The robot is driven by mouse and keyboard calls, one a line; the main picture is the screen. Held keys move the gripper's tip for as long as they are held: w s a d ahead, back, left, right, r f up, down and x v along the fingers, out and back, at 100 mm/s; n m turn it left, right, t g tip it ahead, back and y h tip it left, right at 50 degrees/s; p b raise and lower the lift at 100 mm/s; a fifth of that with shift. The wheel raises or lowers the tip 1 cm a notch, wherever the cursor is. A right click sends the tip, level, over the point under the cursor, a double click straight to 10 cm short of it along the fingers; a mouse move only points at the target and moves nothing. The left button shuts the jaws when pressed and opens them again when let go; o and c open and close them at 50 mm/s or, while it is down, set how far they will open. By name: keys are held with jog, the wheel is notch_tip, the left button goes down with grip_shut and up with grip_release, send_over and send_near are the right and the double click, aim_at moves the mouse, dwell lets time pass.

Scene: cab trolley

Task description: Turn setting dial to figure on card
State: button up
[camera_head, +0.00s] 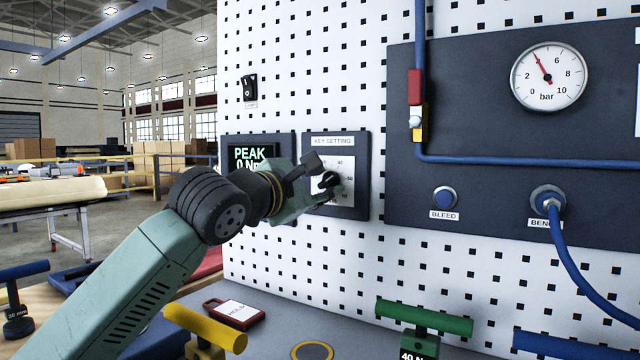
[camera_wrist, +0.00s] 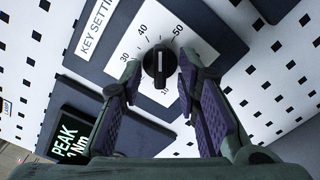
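The setting dial (camera_wrist: 160,66) is a black knob with a white line on a white scale plate. The scale shows 30, 40 and 50 around it in the wrist view, and the line lies toward the gap between 40 and 50. It also shows in the head view (camera_head: 330,180), partly covered by my gripper (camera_head: 316,182). My gripper is open, its two fingers (camera_wrist: 159,82) on either side of the knob with gaps visible, so it does not appear clamped. A red-framed card (camera_head: 240,312) lies on the bench; its writing is too small to read.
A PEAK 0 Nm display (camera_head: 253,158) sits left of the dial panel (camera_head: 338,212). Green-handled (camera_head: 424,316) and yellow-handled (camera_head: 205,327) T-keys stand on the bench below. A dark panel (camera_head: 480,110) with gauge (camera_head: 548,76) and blue hose lies to the right.

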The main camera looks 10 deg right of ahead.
jog(key=v, duration=1.2)
jog(key=shift+r, duration=0.1)
